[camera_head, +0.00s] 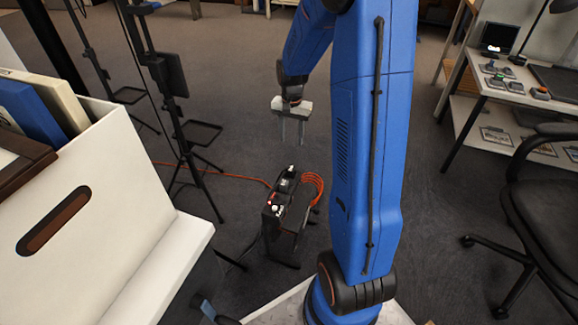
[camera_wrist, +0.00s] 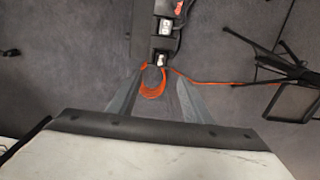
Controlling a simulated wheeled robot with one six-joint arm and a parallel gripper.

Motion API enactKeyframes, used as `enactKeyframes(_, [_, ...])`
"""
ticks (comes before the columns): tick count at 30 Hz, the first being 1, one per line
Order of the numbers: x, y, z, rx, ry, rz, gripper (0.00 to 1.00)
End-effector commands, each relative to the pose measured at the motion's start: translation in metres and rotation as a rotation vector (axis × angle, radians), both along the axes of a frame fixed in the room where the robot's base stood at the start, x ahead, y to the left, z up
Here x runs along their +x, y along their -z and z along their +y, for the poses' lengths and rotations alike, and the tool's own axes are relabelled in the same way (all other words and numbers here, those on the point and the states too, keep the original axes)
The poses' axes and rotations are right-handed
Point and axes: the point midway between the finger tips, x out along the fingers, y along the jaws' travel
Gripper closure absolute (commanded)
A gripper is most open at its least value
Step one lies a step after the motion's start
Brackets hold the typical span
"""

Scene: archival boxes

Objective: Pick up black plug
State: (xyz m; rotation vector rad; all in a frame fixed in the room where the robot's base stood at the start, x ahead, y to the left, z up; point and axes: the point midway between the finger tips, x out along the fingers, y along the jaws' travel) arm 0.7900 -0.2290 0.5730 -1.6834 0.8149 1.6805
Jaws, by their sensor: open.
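A dark power unit (camera_head: 287,215) stands on the carpet, with small plugs along its top. A dark shape that may be the black plug (camera_head: 285,184) sits towards its far end; it is too small to be sure. White and red pieces are beside it. In the wrist view the unit (camera_wrist: 142,35) is at the top, with light sockets or plugs (camera_wrist: 164,27) on it; the black plug cannot be told apart from the dark casing there. My gripper (camera_head: 291,143) points down, open and empty, above and apart from the unit. Its two fingers also show in the wrist view (camera_wrist: 157,74).
An orange cable (camera_head: 314,187) is coiled at the unit's right side and runs left over the floor. Black stands (camera_head: 181,130) are to the left. A white box (camera_head: 130,185) fills the left front. A desk (camera_head: 520,92) and office chair (camera_head: 545,205) are right. Carpet behind is clear.

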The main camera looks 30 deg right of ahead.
Motion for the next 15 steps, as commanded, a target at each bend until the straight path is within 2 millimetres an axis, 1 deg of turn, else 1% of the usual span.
enactKeyframes(5, [0.001,0.016,-0.002,0.001,0.007,0.006,0.55])
enactKeyframes(15, [0.001,0.075,-0.001,0.002,0.006,0.005,0.55])
